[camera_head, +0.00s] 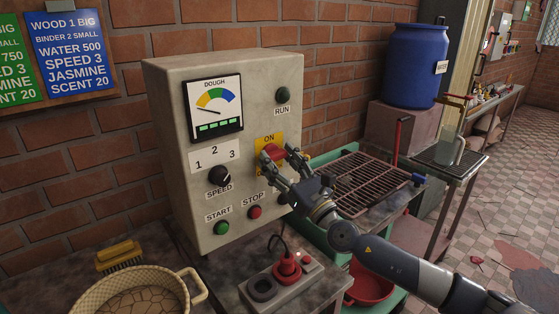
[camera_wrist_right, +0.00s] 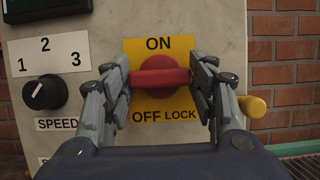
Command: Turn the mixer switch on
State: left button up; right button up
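The mixer switch is a red rotary knob (camera_wrist_right: 160,78) on a yellow plate (camera_wrist_right: 158,47) marked ON above and OFF LOCK below. Its bar handle lies level, crosswise between the two words. In the head view the knob (camera_head: 274,152) is partly hidden by my right gripper (camera_head: 276,161). In the wrist view the right gripper (camera_wrist_right: 161,80) has one finger at each end of the handle, seemingly touching both ends. My left gripper is not in view.
The grey control box (camera_head: 180,123) also carries a speed dial (camera_head: 220,175), a green start button (camera_head: 222,227) and a red stop button (camera_head: 254,212). A plug and socket block (camera_head: 262,290) sits below. A wire rack (camera_head: 365,183) stands right. A basket (camera_head: 130,297) is at front left.

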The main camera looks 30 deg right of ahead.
jog(key=m+h+p, duration=0.1)
jog(key=m, duration=0.1)
jog(key=m+h+p, duration=0.1)
jog(key=m, duration=0.1)
jog(key=m+h+p, duration=0.1)
jog(key=m, duration=0.1)
jog(key=shift+r+m+h, duration=0.3)
jog(key=m+h+p, duration=0.1)
jog(key=m, duration=0.1)
jog(key=m+g+h+p, duration=0.1)
jog(key=m+p, duration=0.1)
jog(key=shift+a+m+g, duration=0.1)
jog(key=shift+m+g, duration=0.2)
jog(key=shift+m, duration=0.1)
jog(key=m+g+h+p, duration=0.1)
jog(key=m+p, duration=0.3)
jog(key=m+g+h+p, duration=0.1)
jog(key=m+p, duration=0.2)
jog(key=m, duration=0.1)
jog(key=shift+r+g+p, duration=0.2)
jog(key=shift+g+p, duration=0.15)
jog(key=shift+g, duration=0.05)
jog(key=shift+f+m+g+p, duration=0.15)
jog(key=shift+m+g+p, duration=0.35)
jog(key=shift+m+p, duration=1.05)
jog(key=shift+a, duration=0.1)
jog(key=o, duration=1.1)
jog(key=shift+f, duration=0.1)
jog(key=shift+c, duration=0.2)
